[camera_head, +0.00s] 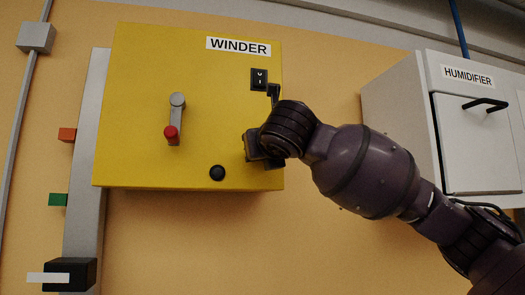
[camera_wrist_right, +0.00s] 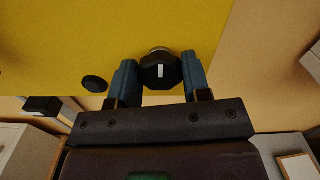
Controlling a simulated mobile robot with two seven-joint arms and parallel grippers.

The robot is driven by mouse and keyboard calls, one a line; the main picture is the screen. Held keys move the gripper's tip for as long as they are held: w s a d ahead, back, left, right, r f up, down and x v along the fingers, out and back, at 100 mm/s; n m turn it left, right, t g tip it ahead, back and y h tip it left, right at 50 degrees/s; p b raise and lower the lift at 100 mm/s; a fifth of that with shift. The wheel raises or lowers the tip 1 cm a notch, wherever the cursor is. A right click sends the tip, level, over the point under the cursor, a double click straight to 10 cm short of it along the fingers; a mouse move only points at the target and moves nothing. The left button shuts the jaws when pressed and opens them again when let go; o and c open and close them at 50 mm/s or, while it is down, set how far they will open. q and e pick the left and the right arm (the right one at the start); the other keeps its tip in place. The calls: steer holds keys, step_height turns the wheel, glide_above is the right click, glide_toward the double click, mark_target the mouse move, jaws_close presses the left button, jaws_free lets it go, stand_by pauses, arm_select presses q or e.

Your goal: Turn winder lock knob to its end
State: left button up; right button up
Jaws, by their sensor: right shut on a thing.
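The yellow winder box (camera_head: 140,100) is on the wall and carries the WINDER label. In the right wrist view, a black lock knob (camera_wrist_right: 150,74) with a white mark stands on its yellow face (camera_wrist_right: 60,40). The mark is about upright in that view. My right gripper (camera_wrist_right: 160,76) is shut on this knob, one blue finger on each side. In the head view my right gripper (camera_head: 256,147) is at the box's lower right and hides the knob. My left gripper is not in view.
A grey lever with a red grip (camera_head: 172,132), a round black button (camera_head: 217,173) and a black switch (camera_head: 260,79) are on the box. A black handle-like part (camera_head: 274,92) is just above my gripper. The humidifier cabinet (camera_head: 395,95) stands to the right.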

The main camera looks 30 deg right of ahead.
steer(key=shift+f+n, duration=0.2)
steer(key=shift+n, duration=0.1)
steer(key=o, duration=0.9)
steer(key=shift+r, duration=0.15)
steer(key=shift+o, duration=0.2)
steer(key=shift+s, duration=0.1)
arm_select(q)
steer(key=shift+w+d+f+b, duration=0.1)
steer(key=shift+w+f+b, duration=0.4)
steer(key=shift+b, duration=0.75)
arm_select(e)
steer(key=v, duration=1)
steer(key=shift+s, duration=0.3)
steer(key=shift+a, duration=0.1)
